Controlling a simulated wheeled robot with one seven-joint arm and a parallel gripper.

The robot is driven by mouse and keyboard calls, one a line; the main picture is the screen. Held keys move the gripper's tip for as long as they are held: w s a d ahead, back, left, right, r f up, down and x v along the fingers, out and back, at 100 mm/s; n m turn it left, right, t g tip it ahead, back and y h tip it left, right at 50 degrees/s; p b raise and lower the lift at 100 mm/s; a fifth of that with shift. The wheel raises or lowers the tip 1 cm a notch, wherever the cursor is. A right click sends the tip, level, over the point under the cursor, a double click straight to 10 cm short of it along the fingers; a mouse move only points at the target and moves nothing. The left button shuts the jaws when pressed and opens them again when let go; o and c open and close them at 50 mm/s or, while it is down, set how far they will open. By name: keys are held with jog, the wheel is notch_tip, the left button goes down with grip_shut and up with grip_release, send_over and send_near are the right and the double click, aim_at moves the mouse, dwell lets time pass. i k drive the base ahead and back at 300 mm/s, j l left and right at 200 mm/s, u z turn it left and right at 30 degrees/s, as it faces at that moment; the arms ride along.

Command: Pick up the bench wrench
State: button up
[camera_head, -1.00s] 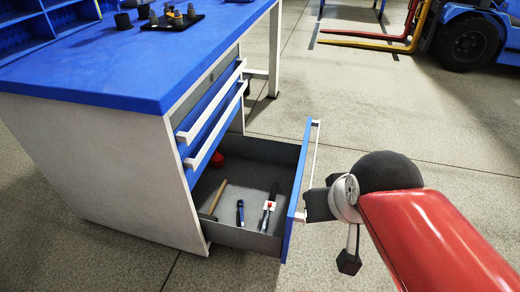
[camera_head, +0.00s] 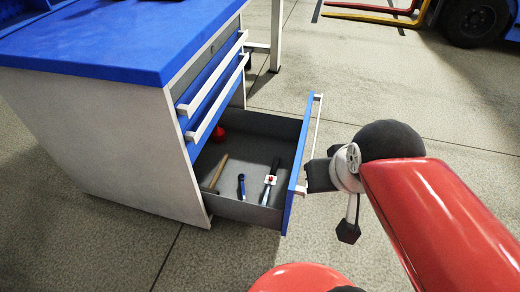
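The lowest drawer (camera_head: 289,208) of the blue-topped bench is pulled open. Inside lie a wooden-handled tool (camera_head: 218,171), a small blue and dark tool (camera_head: 241,187), and a longer tool with a white and red part (camera_head: 270,181). I cannot tell at this size which one is the bench wrench. My gripper (camera_head: 308,184) is outside the drawer, at the lower end of its white front handle (camera_head: 312,140). Its fingers are too small and dark to show whether they are open, or whether they touch the handle.
A red object (camera_head: 219,135) lies at the back of the drawer, partly hidden. Two closed drawers with white handles (camera_head: 215,100) sit above it, under the blue bench top (camera_head: 130,40). A forklift (camera_head: 475,20) stands far right. The floor (camera_head: 400,90) beyond the drawer is clear.

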aim_at(275, 164)
jog(key=k+u, duration=0.15)
jog(key=k, duration=0.5)
jog(key=u, duration=0.4)
jog(key=i+l+u, duration=0.1)
jog(key=u, duration=0.35)
jog(key=l+u, duration=0.1)
jog(key=u, duration=0.3)
jog(key=i+l+u, duration=0.1)
jog(key=u, duration=0.3)
jog(key=i+l, duration=0.1)
jog(key=l, duration=0.55)
jog(key=i+l, duration=0.1)
jog(key=l, duration=1.15)
jog(key=i+l, duration=0.15)
jog(key=l, duration=0.5)
jog(key=i+l, duration=0.1)
jog(key=l, duration=0.5)
jog(key=i+l, duration=0.1)
jog(key=l, duration=0.55)
jog(key=k+j+z, duration=0.35)
jog(key=k, duration=0.25)
jog(key=j+z, duration=0.2)
jog(key=j, duration=0.35)
jog(key=k+j+z, duration=0.2)
jog(key=j, duration=0.35)
jog(key=j+z, duration=0.2)
jog(key=j, duration=0.35)
jog(key=i+z, duration=0.1)
jog(key=z, duration=0.35)
